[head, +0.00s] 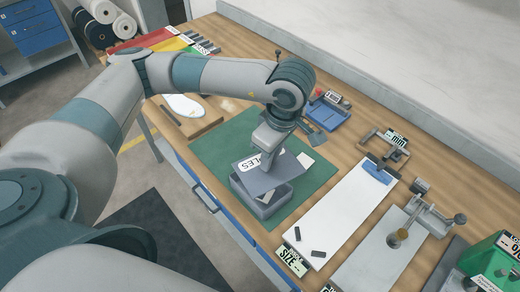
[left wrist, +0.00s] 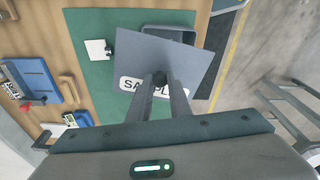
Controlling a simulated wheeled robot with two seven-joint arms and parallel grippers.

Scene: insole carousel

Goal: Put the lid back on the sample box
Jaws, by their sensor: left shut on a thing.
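The grey sample box (head: 285,203) stands on the green mat, its top partly open to view at the front. My left gripper (head: 268,163) is shut on the grey lid (head: 276,178), which carries a white label ending in "PLES". The lid is over the box and turned at an angle to it. In the left wrist view the fingers (left wrist: 160,82) pinch the lid (left wrist: 155,62) near the label, and only a dark corner of the box (left wrist: 178,34) shows past the lid. I cannot tell whether lid and box touch.
The green mat (head: 215,147) has bare room around the box. A blue tray (head: 330,113) stands behind, a white clipboard (head: 345,215) to the right. The bench edge with blue drawers is in front.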

